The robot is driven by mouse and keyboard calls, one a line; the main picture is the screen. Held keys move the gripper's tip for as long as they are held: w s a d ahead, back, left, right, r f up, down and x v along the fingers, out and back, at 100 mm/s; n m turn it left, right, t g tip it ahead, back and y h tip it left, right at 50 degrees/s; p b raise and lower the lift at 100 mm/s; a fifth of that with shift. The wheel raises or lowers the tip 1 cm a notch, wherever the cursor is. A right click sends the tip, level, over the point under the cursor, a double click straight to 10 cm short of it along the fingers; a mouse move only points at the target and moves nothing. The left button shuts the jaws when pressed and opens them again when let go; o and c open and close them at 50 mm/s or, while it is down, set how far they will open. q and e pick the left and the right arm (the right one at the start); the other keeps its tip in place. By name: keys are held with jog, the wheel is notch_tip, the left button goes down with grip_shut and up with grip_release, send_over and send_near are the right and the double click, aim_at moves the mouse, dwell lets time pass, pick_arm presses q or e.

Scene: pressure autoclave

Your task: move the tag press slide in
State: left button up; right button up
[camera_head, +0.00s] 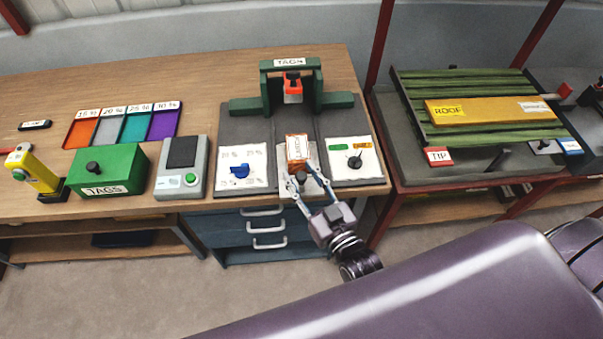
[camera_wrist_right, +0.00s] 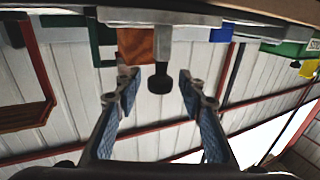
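The tag press stands on the wooden bench, with a green frame (camera_head: 261,88) labelled TAGS and a red-orange part (camera_head: 292,87) under its top bar. Its slide carries an orange-brown block (camera_head: 297,148) with a white label, near the front of the dark track. My right gripper (camera_head: 304,176) is at the front end of the slide, its fingers apart. In the right wrist view a dark knob (camera_wrist_right: 160,80) sits between the open fingertips (camera_wrist_right: 158,84), with gaps on both sides; the orange-brown block (camera_wrist_right: 137,46) is beside it. My left gripper is not in view.
Dial panels flank the track: one with a blue knob (camera_head: 240,171), one with a black knob (camera_head: 355,161). To the left are a scale (camera_head: 181,175), a green TAGS box (camera_head: 108,168), and a yellow tool (camera_head: 36,171). A rack with green slats (camera_head: 470,85) stands right.

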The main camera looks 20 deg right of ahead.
aim_at(298, 152)
grip_shut()
jog(key=shift+w, duration=0.1)
dwell(0.3)
jog(key=w, duration=0.2)
jog(key=w+d, duration=0.1)
jog(key=w, duration=0.2)
jog(key=w+d+b, duration=0.1)
jog(key=w, duration=0.2)
grip_release()
